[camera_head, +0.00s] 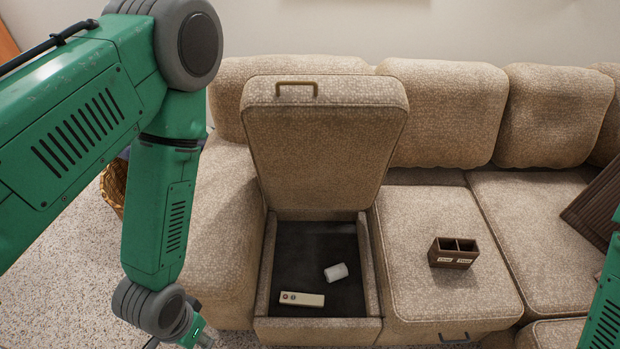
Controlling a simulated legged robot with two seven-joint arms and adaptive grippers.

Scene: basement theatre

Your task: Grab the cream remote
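The cream remote (302,299) lies flat on the dark floor of an open storage compartment in the sofa, near its front left. A white cylindrical object (336,272) lies behind it to the right, apart from it. My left arm comes down on the left. The visible part of my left gripper (198,338) is at the bottom edge, left of the compartment and apart from the remote. Its fingertips are cut off, so its opening cannot be told. Only a piece of my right arm shows at the right edge; its gripper is out of view.
The compartment's padded lid (325,140) stands raised behind it, with a handle on top. The compartment walls (317,329) surround the remote. A brown two-slot box (453,253) sits on the seat to the right. A wicker basket (115,185) is partly hidden behind my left arm.

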